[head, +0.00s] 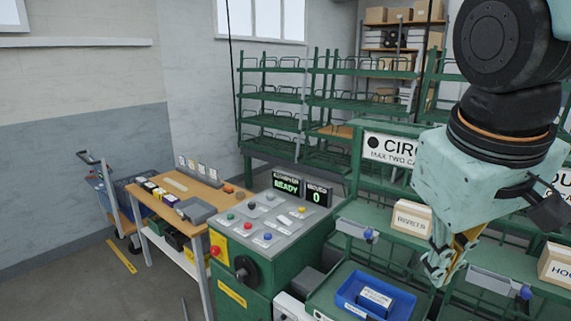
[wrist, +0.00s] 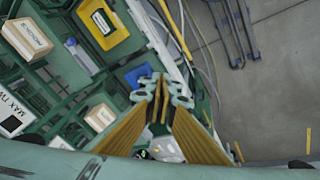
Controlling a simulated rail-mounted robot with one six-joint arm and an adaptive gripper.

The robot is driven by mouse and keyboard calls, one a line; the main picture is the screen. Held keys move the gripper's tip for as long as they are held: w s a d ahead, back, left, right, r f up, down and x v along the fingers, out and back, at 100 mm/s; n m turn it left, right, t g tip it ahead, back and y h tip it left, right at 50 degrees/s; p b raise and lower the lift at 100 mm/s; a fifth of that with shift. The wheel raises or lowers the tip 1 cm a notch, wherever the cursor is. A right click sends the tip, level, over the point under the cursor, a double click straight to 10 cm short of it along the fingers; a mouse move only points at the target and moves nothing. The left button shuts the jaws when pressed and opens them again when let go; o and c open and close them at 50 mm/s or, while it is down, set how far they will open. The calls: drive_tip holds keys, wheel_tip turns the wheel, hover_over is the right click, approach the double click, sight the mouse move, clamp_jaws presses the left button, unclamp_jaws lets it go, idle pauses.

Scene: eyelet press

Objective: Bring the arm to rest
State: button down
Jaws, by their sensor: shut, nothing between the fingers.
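My gripper (head: 441,270) hangs at the right in the head view, below the pale green wrist housing, in front of the green shelving. It points down, shut and empty. In the wrist view my gripper (wrist: 163,92) shows at the middle, its yellow-orange fingers drawn together with nothing between them. It is apart from the boxes and bins in both views.
A green press console (head: 270,228) reads READY and 0. A blue bin (head: 347,303) sits below and left of my gripper; a RIVETS box (head: 411,218) stands close behind it. A wooden bench (head: 180,190) and cart (head: 107,186) stand left. Floor at far left is open.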

drive_tip(key=s+a+f+m+y+b, duration=0.1)
drive_tip(key=s+a+f+m, duration=0.1)
drive_tip(key=s, duration=0.9)
drive_tip(key=shift+a+f+m+t+y, duration=0.15)
drive_tip(key=shift+f+m+t+y, duration=0.15)
drive_tip(key=shift+f, duration=0.25)
drive_tip(key=c, duration=3.4)
unclamp_jaws()
drive_tip(key=shift+c, duration=0.2)
